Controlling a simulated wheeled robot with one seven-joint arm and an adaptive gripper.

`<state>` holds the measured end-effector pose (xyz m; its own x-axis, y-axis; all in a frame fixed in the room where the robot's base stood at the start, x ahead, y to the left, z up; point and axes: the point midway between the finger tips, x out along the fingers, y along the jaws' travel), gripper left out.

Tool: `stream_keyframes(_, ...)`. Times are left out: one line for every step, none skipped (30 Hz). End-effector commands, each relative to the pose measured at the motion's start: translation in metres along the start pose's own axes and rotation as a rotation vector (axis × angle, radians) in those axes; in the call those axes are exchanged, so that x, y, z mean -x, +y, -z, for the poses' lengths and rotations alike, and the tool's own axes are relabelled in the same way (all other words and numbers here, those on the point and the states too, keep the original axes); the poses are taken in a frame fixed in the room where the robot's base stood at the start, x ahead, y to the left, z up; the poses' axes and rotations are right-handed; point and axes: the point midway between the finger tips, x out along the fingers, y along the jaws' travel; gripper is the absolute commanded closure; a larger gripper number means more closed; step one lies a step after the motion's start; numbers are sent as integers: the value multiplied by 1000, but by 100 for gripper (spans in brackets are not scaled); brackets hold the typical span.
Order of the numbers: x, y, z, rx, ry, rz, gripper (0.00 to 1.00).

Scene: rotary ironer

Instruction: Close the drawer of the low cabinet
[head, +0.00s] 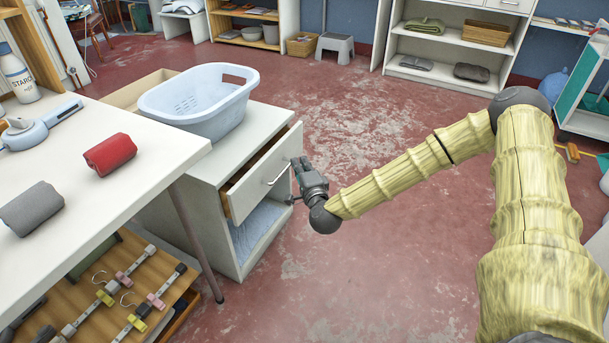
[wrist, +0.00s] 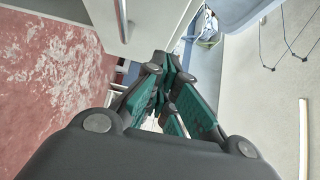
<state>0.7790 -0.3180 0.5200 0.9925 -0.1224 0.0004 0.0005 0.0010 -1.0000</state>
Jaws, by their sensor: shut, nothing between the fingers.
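The low cabinet (head: 203,205) is white and stands beside the worktable. Its drawer (head: 264,177) sticks out a short way, with a dark gap showing above and behind the front panel. A pale bar handle (head: 278,168) is on the drawer front. My gripper (head: 299,164) is shut and empty, at the right end of the drawer front, just right of the handle. I cannot tell whether it touches the panel. In the wrist view the green-padded fingers (wrist: 168,85) are together, with a pale bar, apparently the handle (wrist: 123,18), beyond them.
A light blue laundry basket (head: 200,100) sits on the cabinet top. The white worktable (head: 120,190) at left carries a red roll (head: 110,154), a grey roll (head: 34,208) and a starch bottle (head: 17,72). Its leg (head: 197,240) stands close to the cabinet.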

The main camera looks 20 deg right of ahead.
Motion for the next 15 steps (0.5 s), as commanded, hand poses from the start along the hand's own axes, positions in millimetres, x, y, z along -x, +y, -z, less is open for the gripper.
stream_keyframes(-9, 2, 0, 0, 1, 2, 100)
stream_keyframes(-14, 2, 0, 0, 0, 2, 100)
stream_keyframes(-20, 2, 0, 1, 1, 2, 100)
stream_keyframes(-25, 2, 0, 1, 1, 2, 100)
stream_keyframes(-30, 2, 0, 1, 0, 2, 100)
stream_keyframes(-34, 2, -5, 0, -1, 1, 100)
stream_keyframes(-37, 3, -8, 0, -1, 1, 100)
stream_keyframes(-40, 3, -11, 1, -1, 1, 100)
stream_keyframes(-43, 2, -15, 1, -2, 1, 100)
stream_keyframes(-45, 2, -17, 0, -1, 1, 100)
stream_keyframes(-47, 2, -19, 0, -1, 0, 100)
stream_keyframes(-50, 2, -21, 0, 0, 0, 100)
stream_keyframes(-51, 2, -22, 0, 0, 0, 100)
stream_keyframes(-53, 2, -24, 0, 0, 0, 100)
stream_keyframes(-54, 2, -25, 0, 0, -1, 100)
